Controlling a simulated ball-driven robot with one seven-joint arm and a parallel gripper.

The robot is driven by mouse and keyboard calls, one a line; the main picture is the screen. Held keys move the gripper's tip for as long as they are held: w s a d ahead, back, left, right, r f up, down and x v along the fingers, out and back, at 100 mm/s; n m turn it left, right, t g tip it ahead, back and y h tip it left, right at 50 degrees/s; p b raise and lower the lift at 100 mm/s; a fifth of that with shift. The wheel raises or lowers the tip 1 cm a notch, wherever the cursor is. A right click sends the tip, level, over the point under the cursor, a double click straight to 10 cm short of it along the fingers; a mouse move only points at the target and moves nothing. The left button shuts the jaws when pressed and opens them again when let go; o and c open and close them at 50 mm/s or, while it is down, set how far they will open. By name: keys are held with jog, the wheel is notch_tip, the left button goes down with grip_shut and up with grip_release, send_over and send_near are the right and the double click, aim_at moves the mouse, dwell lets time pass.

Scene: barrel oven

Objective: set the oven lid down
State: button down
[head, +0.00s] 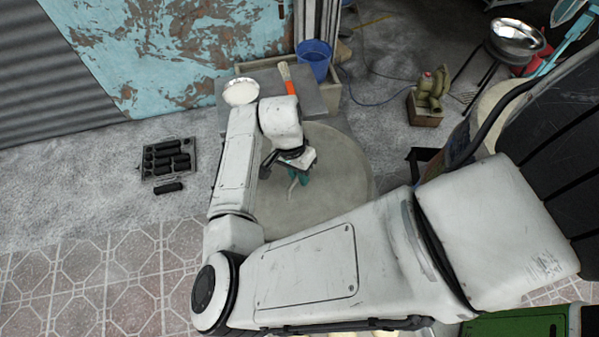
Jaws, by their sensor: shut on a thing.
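The oven lid (342,178) is a large round grey disc below my arm, in the middle of the head view. My gripper (298,177) is over the lid and shut on its small handle, near the disc's middle. My arm covers the left and near parts of the lid. Whether the lid rests on something or hangs just above it, I cannot tell from this view.
A grey board (312,98) behind the lid bears a bowl of white stuff (241,92) and a brush with an orange handle (289,82). A blue bucket (314,58) stands behind.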

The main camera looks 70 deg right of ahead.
jog(key=shift+f, duration=0.1)
jog(key=c, duration=1.1)
grip_release()
jog(key=r, duration=0.4)
jog(key=w+r, duration=0.1)
jog(key=r, duration=0.3)
jog(key=w+r+b, duration=0.1)
jog(key=r, duration=0.3)
jog(key=shift+w+d, duration=0.15)
